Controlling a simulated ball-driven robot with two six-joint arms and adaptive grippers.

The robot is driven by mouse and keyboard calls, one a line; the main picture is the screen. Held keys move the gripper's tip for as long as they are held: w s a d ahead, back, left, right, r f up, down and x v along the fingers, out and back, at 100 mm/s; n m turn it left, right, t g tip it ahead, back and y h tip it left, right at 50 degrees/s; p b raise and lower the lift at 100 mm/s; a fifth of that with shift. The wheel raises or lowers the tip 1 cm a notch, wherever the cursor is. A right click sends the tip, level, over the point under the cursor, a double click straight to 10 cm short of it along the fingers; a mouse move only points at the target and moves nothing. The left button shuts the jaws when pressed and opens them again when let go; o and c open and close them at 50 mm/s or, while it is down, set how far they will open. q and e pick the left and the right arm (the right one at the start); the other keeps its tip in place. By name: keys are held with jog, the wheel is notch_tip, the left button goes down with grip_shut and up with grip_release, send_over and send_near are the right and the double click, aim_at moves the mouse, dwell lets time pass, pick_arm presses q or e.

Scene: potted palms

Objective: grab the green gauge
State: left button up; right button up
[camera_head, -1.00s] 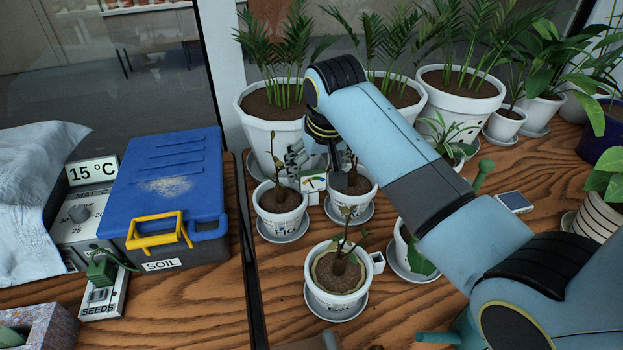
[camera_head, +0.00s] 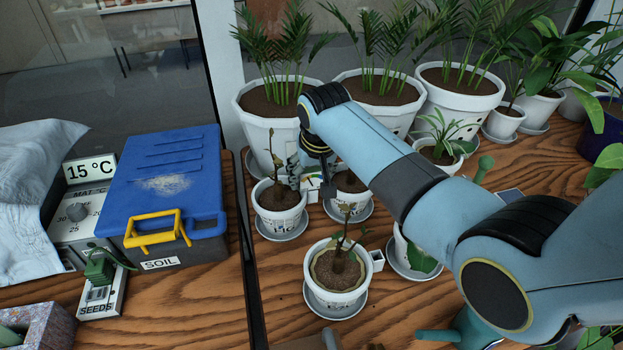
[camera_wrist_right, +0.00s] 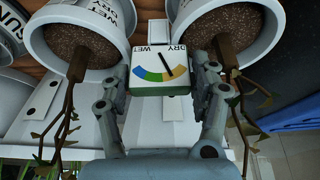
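The gauge (camera_wrist_right: 160,72) has a white face with a coloured dial marked WET and DRY, and a greenish lower edge. In the right wrist view it sits between the two fingers of my right gripper (camera_wrist_right: 164,78), which are spread on either side of it. Narrow gaps seem to show beside it; contact is not clear. In the head view the gauge (camera_head: 311,184) is small and partly hidden by my right gripper (camera_head: 318,170), which points down between two small potted plants. My left gripper is not in view.
Small pots with bare seedlings stand close by: left (camera_head: 279,205), behind right (camera_head: 350,182) and in front (camera_head: 337,276). Large palm pots (camera_head: 268,125) stand behind. A blue-lidded soil box (camera_head: 165,185) is at left. A white tag-like object (camera_head: 377,260) stands beside the front pot.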

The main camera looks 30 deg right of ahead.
jog(key=c, duration=0.6)
